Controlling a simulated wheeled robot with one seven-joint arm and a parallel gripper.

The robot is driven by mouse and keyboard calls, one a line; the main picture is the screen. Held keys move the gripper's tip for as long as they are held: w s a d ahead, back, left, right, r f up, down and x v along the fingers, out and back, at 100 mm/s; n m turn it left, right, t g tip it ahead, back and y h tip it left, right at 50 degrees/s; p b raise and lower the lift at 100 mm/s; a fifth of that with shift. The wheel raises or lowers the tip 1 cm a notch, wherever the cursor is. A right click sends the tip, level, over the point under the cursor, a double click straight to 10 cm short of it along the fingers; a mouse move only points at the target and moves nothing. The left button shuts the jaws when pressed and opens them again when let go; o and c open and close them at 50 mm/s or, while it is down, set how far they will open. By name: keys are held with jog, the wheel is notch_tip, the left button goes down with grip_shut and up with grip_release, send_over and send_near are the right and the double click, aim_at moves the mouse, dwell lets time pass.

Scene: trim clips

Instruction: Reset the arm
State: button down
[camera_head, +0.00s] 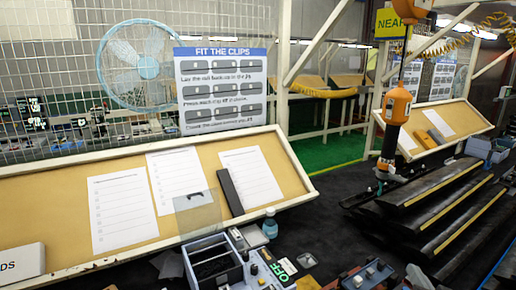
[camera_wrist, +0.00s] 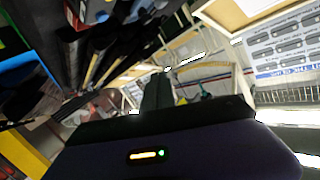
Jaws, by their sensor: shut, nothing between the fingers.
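My gripper (camera_wrist: 157,82) shows in the wrist view, its dark fingers together in the middle of the picture above a dark body with a small lit indicator. Nothing is between the fingers. The wrist view is strongly tilted and looks out over the workplace, with the fingers apart from everything around. My arm and gripper do not show in the head view.
A tan sloped board (camera_head: 60,215) with paper sheets spans the left. A grey bin (camera_head: 212,262) and a bottle (camera_head: 270,224) stand below it. An orange tool (camera_head: 396,107) hangs at the right above black rails (camera_head: 425,190). A blue fan (camera_head: 147,67) is behind.

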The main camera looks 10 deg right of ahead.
jog(key=s+a+f+n+y+b, duration=0.1)
jog(key=s+a+f+n+b, duration=0.1)
jog(key=s+a, duration=0.5)
jog(key=s+a+f+n+y+b, duration=0.2)
jog(key=s+a+f, duration=0.3)
jog(key=s, duration=1.2)
jog(key=s+a+f+n+y+b, duration=0.2)
jog(key=s+a+f+n, duration=0.1)
jog(key=s+a, duration=0.8)
jog(key=shift+s+a+f+n, duration=0.25)
jog(key=shift+s+f+n, duration=0.15)
jog(key=shift+s, duration=0.15)
